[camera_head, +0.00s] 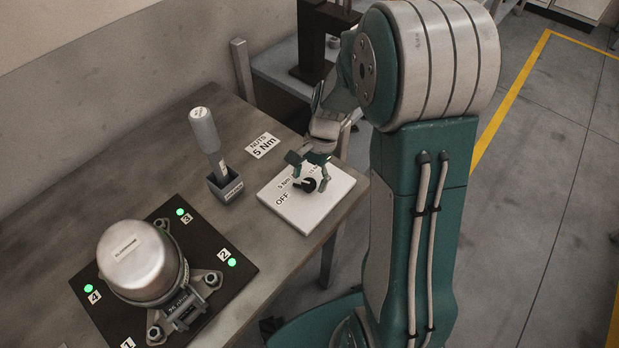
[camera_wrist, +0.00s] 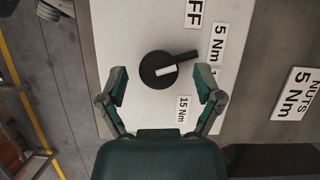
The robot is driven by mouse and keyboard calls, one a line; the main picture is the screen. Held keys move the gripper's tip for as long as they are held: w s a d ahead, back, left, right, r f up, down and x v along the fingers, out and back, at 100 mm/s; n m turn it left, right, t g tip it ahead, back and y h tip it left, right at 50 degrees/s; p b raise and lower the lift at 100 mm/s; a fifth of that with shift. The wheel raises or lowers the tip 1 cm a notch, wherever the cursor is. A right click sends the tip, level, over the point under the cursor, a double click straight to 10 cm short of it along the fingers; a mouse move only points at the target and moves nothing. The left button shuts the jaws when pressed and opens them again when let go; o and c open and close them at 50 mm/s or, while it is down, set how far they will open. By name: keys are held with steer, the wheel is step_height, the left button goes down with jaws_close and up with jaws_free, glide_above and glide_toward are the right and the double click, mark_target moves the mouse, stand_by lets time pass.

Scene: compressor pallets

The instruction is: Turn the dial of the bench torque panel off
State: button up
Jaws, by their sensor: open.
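The bench torque panel (camera_head: 296,211) is a white plate on the bench, with OFF, 5 Nm and 15 Nm labels. Its round black dial (camera_wrist: 159,70) has a bar handle with a white mark. In the wrist view the bar points right and slightly up, toward the 5 Nm label (camera_wrist: 218,42); the OFF label (camera_wrist: 193,13) is higher up. My gripper (camera_wrist: 162,84) is open, its fingers on either side of the dial, with visible gaps and no visible grip. Its height above the dial is hard to tell. In the head view my gripper (camera_head: 311,179) partly hides the dial and labels.
A grey-handled tool (camera_head: 205,130) stands in a holder (camera_head: 226,187) left of the panel. A NUTS 5 Nm label (camera_head: 263,146) lies behind. A compressor (camera_head: 140,262) sits on a dark numbered plate with green lights at front left. Bare bench (camera_head: 150,170) lies around the holder.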

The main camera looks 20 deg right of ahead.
steer(key=c, duration=1.1)
steer(key=shift+c, duration=0.2)
steer(key=shift+n, duration=0.4)
steer(key=n+g+h, duration=0.1)
steer(key=n, duration=0.2)
steer(key=shift+a+f, duration=0.1)
steer(key=shift+n+g+h, duration=0.4)
steer(key=shift+n+h, duration=0.4)
steer(key=shift+n, duration=1.2)
